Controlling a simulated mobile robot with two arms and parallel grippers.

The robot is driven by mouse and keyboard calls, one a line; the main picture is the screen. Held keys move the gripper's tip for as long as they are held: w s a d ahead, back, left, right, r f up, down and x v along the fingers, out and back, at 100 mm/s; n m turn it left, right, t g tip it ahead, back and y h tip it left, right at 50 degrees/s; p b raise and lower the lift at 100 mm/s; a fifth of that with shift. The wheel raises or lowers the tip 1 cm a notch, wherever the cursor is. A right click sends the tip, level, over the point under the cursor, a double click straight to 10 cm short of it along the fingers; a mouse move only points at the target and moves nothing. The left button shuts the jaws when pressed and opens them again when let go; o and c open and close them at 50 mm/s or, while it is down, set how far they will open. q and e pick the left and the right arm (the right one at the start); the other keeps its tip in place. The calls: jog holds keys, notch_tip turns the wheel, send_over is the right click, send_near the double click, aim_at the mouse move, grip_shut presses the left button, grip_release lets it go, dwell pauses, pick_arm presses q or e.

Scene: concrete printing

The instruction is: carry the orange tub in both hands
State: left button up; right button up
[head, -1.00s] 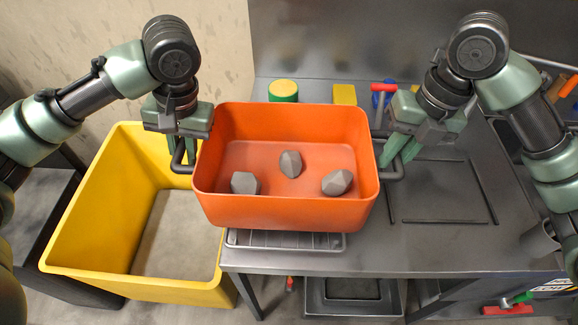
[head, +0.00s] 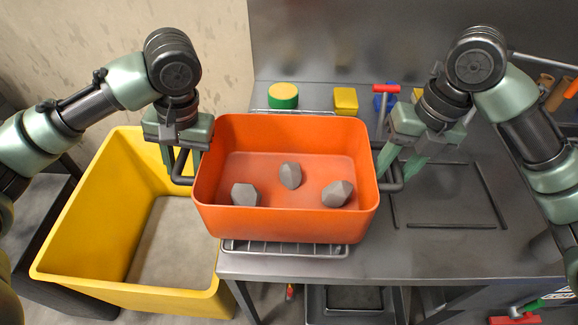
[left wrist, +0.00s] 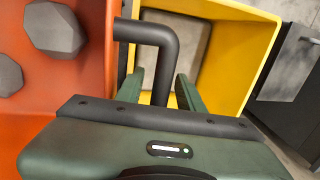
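The orange tub (head: 285,222) stands level in the middle of the head view, with three grey stones (head: 290,175) in it. A dark bar handle sticks out at each side. The gap under the tub is hard to judge.
A wire rack (head: 285,248) shows under and behind the tub on the metal table (head: 440,250). A large yellow bin (head: 80,220) stands open at the left. A green-and-yellow can (head: 283,96), a yellow block (head: 345,101) and a red-handled tool (head: 386,89) lie behind.

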jog(key=shift+r, duration=0.1)
pick_arm(q)
notch_tip(320, 180, up, 12)
jog(key=d, duration=0.2)
jog(key=shift+d+f, duration=0.15)
pick_arm(e)
notch_tip(320, 180, up, 12)
jog(key=d, duration=0.2)
jog(key=shift+d+f, duration=0.2)
dwell(0.3)
